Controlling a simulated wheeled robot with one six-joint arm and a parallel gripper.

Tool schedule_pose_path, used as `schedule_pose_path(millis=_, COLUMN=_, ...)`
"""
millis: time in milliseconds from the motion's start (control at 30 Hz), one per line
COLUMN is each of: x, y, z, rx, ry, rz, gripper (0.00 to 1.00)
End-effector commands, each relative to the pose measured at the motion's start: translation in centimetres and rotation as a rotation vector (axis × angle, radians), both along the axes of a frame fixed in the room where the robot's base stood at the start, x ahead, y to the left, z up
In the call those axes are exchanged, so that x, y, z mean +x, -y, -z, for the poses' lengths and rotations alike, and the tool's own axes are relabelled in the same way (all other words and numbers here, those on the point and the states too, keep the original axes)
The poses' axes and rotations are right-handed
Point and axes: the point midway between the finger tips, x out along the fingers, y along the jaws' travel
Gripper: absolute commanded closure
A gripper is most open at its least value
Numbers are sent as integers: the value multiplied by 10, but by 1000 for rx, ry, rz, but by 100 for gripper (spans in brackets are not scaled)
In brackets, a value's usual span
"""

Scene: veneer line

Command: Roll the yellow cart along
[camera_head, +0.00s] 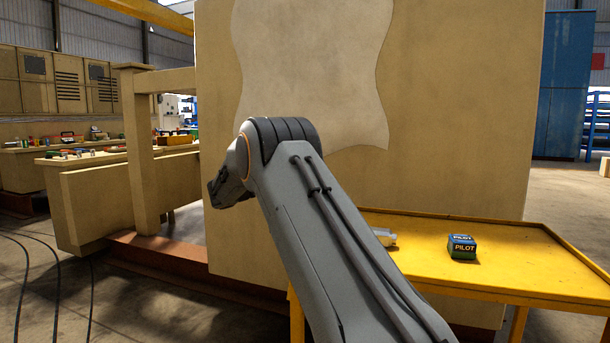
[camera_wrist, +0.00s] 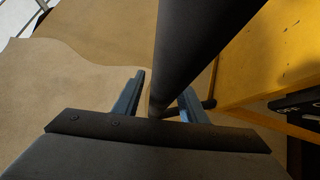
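The yellow cart (camera_head: 495,284) stands at the right in the head view, partly hidden behind my arm. Its flat top has a raised rim, and its legs show below. In the wrist view my gripper (camera_wrist: 163,82) has its two blue-grey fingers apart. A thick dark bar (camera_wrist: 195,45) runs between or just past them; I cannot tell whether they touch it. A thin dark rod end shows beside the right finger. A yellow surface (camera_wrist: 265,50) lies to the right there; I cannot tell whether it is the cart. The fingers cannot be made out in the head view.
A small PILOT box (camera_head: 462,246) and a pale small item (camera_head: 384,237) lie on the cart top. A large tan panel (camera_head: 450,110) stands behind it. A dark part marked OFF (camera_wrist: 298,103) is at the right in the wrist view. Cables lie on the left floor.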

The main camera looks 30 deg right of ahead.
Motion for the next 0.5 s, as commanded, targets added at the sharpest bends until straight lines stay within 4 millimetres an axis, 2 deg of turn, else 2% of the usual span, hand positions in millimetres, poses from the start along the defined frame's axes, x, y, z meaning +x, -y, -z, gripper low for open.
schedule_pose_path(millis=133, x=0, y=-3, z=0, rx=0, ry=0, rz=-1, gripper=62)
schedule_pose_path(millis=233, x=1, y=-12, z=2, rx=0, ry=0, rz=-2, gripper=62)
schedule_pose_path(millis=500, x=1, y=-56, z=8, rx=0, ry=1, rz=-2, gripper=62)
